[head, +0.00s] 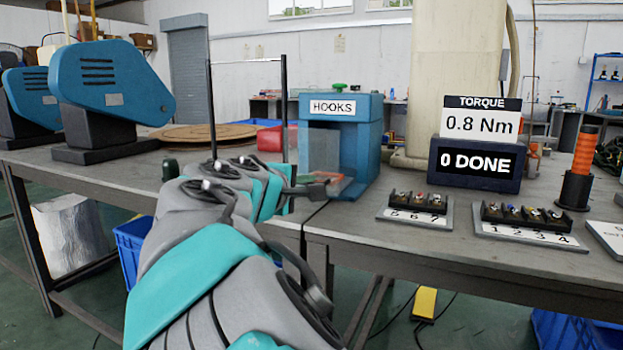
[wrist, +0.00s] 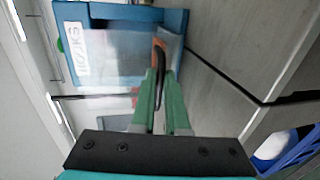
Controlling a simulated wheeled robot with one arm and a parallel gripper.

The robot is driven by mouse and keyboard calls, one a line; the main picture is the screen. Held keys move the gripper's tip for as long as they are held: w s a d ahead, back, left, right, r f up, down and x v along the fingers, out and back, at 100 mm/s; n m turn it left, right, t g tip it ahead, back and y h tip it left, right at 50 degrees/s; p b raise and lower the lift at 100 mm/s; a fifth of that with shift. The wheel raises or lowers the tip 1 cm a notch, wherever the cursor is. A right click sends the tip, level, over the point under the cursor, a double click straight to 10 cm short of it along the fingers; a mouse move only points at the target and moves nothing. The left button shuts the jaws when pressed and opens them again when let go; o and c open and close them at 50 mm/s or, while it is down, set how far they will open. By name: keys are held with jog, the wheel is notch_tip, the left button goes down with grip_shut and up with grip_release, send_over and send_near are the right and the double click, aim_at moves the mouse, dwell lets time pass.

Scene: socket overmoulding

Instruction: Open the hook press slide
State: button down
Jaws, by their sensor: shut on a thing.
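The hook press (head: 367,135) is a blue box labelled HOOKS, standing on the bench beyond my arm. It also shows in the wrist view (wrist: 105,60), turned sideways. A pale slide (wrist: 172,48) shows at the press opening, with a dark and orange handle (wrist: 158,48) on it. My gripper (wrist: 160,78) has its two green fingers closed around the handle. In the head view my gripper (head: 318,188) is low in front of the press, and my arm hides much of the slide. How far the slide is out I cannot tell.
A clear panel (head: 318,148) stands at the press front. Terminal blocks on numbered plates (head: 530,226) and a torque display (head: 478,165) are to the right. A blue machine (head: 110,88) stands left. The bench has a seam (wrist: 225,75) beside the press.

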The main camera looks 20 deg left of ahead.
jog(key=shift+s, duration=0.7)
jog(key=c, duration=0.9)
grip_release()
jog(key=shift+c, duration=0.2)
